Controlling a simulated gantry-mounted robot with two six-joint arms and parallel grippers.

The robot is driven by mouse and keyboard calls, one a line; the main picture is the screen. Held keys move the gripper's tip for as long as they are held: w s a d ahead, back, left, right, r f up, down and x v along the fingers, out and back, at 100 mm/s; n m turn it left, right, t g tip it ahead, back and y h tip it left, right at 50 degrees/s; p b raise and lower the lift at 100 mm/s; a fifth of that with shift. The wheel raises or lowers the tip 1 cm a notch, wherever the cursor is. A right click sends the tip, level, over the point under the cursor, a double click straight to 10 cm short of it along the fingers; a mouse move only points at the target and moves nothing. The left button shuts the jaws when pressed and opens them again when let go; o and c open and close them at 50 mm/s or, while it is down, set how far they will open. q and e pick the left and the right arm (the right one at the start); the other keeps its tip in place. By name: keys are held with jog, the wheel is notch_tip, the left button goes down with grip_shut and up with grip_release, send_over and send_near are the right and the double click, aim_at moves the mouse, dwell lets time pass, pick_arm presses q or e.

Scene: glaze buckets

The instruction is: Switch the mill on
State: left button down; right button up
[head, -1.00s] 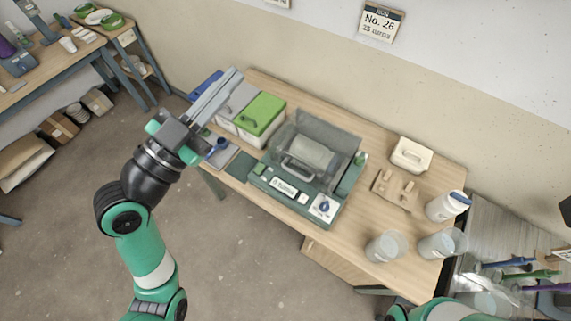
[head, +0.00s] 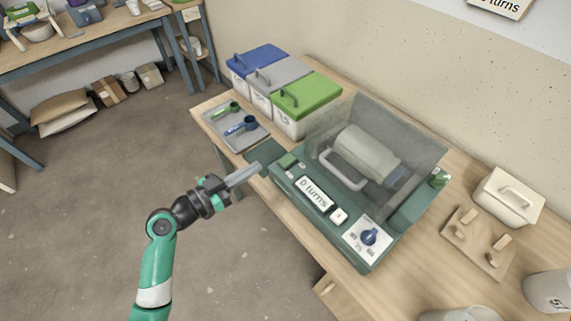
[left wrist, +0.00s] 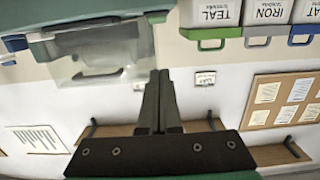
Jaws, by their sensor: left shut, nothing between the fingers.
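The mill (head: 318,229) stands on the wooden bench in the head view. It has a green base, a clear cover over a pale drum (head: 368,153), a display (head: 314,193) reading "0 turns", a green button (head: 288,160) at its left front corner, a small white button (head: 338,215) and a blue dial (head: 369,237). My left gripper (head: 256,170) is shut and empty, its tips just left of the green button, seemingly apart from it. In the left wrist view its closed fingers (left wrist: 160,78) show, with the mill's clear cover (left wrist: 95,60) upside down at upper left. My right gripper is out of view.
Lidded bins, blue (head: 257,60), grey and green (head: 306,93), stand behind the mill's left side. A tray (head: 219,125) with scoops lies in front of them. A wooden rack (head: 477,242) and a white lidded box (head: 509,196) are to the right.

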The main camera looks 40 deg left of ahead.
pick_arm(q)
jog(key=shift+w, duration=0.1)
jog(key=b, duration=0.2)
send_over(284, 163)
jog(key=shift+f, duration=0.5)
notch_tip(284, 163, down, 4)
jog(key=shift+r+b, duration=0.2)
jog(key=shift+b, duration=0.7)
